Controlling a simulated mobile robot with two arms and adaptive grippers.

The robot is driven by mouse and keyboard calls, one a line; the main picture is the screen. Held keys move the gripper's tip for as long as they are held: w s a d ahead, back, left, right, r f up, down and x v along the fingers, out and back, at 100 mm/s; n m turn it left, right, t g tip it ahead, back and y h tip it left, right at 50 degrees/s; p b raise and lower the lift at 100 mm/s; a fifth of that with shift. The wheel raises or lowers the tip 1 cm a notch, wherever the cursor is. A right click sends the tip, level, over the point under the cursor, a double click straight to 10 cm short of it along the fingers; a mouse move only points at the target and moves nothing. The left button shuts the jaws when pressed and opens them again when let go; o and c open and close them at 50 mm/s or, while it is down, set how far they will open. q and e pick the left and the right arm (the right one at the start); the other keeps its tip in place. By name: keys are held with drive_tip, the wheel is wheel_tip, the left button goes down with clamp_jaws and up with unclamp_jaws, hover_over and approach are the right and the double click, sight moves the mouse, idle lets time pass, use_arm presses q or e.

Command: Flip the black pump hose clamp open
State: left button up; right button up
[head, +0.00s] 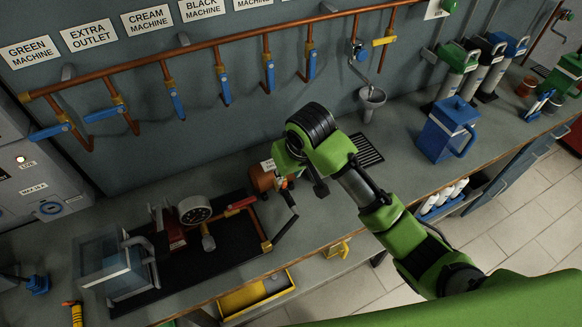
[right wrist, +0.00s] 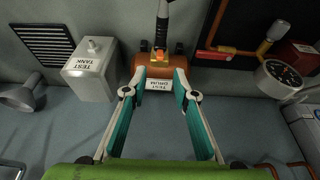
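My left gripper is not in view.
A grey test tank (right wrist: 93,68) and a floor-like grille (right wrist: 43,43) are beside the drum in the wrist view. A blue jug (head: 447,130) stands further right on the bench. Copper pipes with blue valves (head: 177,103) run along the wall.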

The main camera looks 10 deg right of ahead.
drive_tip(key=v, duration=0.4)
idle(0.4)
